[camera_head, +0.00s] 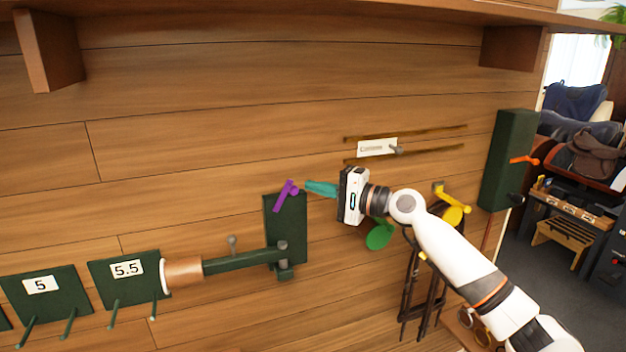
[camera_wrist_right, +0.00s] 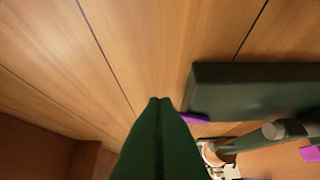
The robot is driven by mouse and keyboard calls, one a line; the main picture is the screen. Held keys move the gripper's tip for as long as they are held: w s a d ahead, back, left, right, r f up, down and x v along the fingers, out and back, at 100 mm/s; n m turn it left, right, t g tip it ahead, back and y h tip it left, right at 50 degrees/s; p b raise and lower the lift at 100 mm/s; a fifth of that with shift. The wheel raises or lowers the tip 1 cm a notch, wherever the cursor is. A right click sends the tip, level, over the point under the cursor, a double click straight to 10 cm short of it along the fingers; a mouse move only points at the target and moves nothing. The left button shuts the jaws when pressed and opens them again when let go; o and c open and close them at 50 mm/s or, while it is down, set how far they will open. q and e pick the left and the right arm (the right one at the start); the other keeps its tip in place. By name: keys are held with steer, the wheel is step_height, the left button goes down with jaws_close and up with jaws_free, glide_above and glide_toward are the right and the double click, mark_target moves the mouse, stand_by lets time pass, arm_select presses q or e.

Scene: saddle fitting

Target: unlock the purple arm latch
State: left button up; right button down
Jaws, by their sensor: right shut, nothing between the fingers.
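The purple latch (camera_head: 286,195) is a small lever at the top of a dark green plate (camera_head: 290,222) on the wood wall. It tilts up to the right. A green arm (camera_head: 235,261) with a copper-coloured end extends left from the plate's lower part. My right gripper (camera_head: 308,186) is shut and empty, its teal fingertips just right of the latch's upper end; a small gap seems to remain. In the right wrist view the shut fingertips (camera_wrist_right: 160,100) are beside a sliver of purple (camera_wrist_right: 196,118) at the plate's edge (camera_wrist_right: 250,90). Most of the latch is hidden there. My left gripper is not in view.
Green panels marked 5 (camera_head: 40,284) and 5.5 (camera_head: 127,268) carry pegs at lower left. A yellow lever (camera_head: 452,199), hanging straps and a green box (camera_head: 508,160) with an orange lever are to the right. A wooden shelf runs overhead. The wall above the latch is clear.

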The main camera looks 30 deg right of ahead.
steer(key=shift+s+a+r+p, duration=0.2)
steer(key=shift+s+a+p, duration=0.1)
steer(key=shift+a, duration=0.45)
steer(key=shift+a+f, duration=0.15)
steer(key=shift+a+r+p, duration=0.25)
steer(key=shift+a+p, duration=0.25)
